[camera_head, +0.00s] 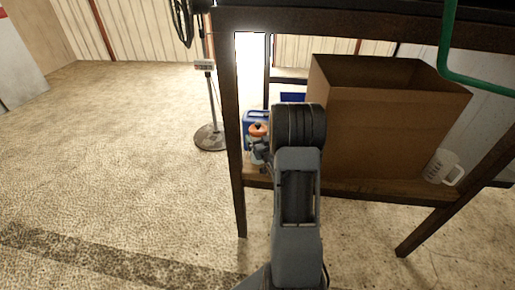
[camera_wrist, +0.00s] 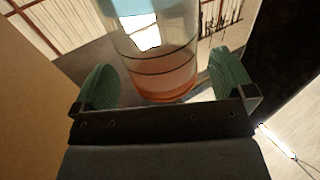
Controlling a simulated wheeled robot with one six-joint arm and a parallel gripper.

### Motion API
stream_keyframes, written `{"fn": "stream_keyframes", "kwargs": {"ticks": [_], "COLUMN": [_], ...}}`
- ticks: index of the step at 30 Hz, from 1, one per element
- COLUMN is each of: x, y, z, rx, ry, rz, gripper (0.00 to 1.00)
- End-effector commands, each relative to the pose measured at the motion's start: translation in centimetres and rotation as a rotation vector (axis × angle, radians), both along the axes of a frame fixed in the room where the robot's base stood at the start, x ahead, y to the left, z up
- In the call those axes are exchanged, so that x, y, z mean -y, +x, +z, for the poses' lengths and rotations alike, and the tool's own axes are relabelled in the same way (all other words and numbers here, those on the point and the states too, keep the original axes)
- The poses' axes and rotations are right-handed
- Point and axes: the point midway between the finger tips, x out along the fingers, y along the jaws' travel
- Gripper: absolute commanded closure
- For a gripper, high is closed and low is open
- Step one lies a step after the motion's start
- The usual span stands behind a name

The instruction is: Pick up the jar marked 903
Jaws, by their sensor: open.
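My gripper (camera_wrist: 166,84) is open, with one green finger pad on each side of the jar. A gap shows between the jar and each pad, so it is not gripped. In the head view the fingers are mostly hidden behind my arm.
A large open cardboard box (camera_head: 395,125) fills the shelf just right of my arm. A dark post (camera_head: 233,150) rises close on the left. A white jug (camera_head: 441,167) stands at the right. A stand (camera_head: 210,137) is on open floor.

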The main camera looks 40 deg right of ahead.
Motion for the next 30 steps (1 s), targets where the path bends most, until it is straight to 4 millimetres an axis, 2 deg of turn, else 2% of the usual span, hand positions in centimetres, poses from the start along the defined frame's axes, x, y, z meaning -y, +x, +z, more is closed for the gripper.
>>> {"fn": "stream_keyframes", "kwargs": {"ticks": [6, 16, 30], "x": [0.6, 0.7, 0.7], "y": [2.5, 2.9, 2.9], "z": [0.0, 0.0, 0.0], "rx": [0.0, -0.001, 0.0], "ry": [0.001, 0.001, 0.001], "rz": [0.0, 0.0, 0.0], "gripper": [0.0, 0.0, 0.45]}}
